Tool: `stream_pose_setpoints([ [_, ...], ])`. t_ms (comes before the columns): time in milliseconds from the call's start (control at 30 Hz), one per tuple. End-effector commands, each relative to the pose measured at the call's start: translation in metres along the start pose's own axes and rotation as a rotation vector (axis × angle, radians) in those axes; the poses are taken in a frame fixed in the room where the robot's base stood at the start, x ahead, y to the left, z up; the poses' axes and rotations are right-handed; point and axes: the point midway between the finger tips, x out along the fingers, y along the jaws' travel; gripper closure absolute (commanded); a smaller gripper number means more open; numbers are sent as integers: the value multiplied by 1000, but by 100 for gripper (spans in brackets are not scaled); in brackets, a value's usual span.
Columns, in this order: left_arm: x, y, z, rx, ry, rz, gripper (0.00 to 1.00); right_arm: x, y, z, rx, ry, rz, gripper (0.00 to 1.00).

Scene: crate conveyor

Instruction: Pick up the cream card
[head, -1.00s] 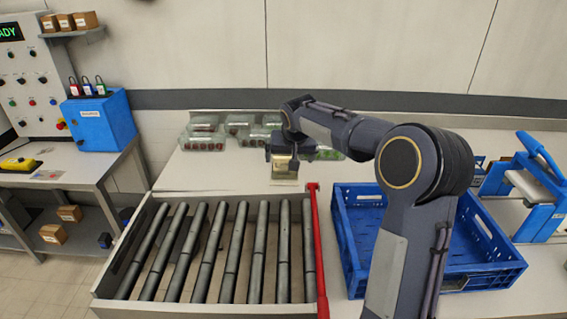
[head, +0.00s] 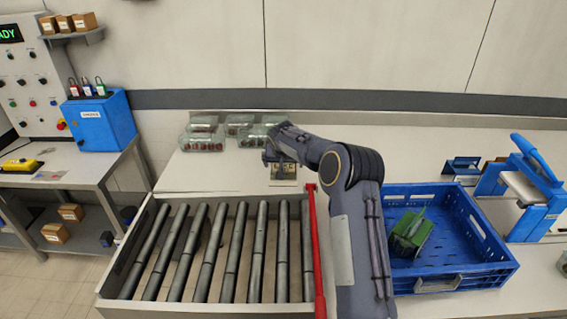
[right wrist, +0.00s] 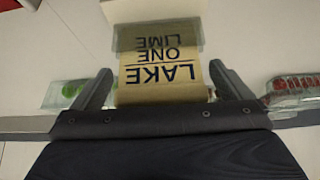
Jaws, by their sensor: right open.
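The cream card (right wrist: 160,72) is in the middle of the right wrist view, with dark lettering reading LAKE, ONE and LIME upside down. A greyish, see-through-looking band covers its far part. In the head view the cream card (head: 284,172) is small and partly hidden by my right gripper, at the back of the table behind the rollers. My right gripper (right wrist: 160,78) is open, with one finger on each side of the card. I cannot tell whether the fingers touch it. My right gripper (head: 282,163) also shows in the head view. My left gripper is not in view.
Clear punnets (head: 203,141) stand behind and left of the card. A roller conveyor (head: 222,250) with a red bar (head: 316,250) lies in front. A blue crate (head: 490,240) holding a green object (head: 410,230) is at the right. Table left of the card is clear.

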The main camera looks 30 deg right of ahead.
Motion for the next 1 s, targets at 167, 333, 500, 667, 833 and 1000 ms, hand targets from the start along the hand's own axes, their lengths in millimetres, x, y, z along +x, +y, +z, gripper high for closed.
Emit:
stream_pose_setpoints([
  [167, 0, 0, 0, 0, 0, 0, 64, 0, 0, 0, 0, 1, -1, 2],
  [333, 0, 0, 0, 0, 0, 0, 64, 0, 0, 0, 0, 1, -1, 21],
  [500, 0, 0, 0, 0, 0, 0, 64, 0, 0, 0, 0, 1, -1, 44],
  [667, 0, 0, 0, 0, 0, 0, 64, 0, 0, 0, 0, 1, -1, 49],
  [833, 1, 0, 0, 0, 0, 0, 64, -1, 0, -1, 0, 2, -1, 49],
  [1000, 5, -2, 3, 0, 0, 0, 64, -10, -1, -7, 0, 3, -2, 49],
])
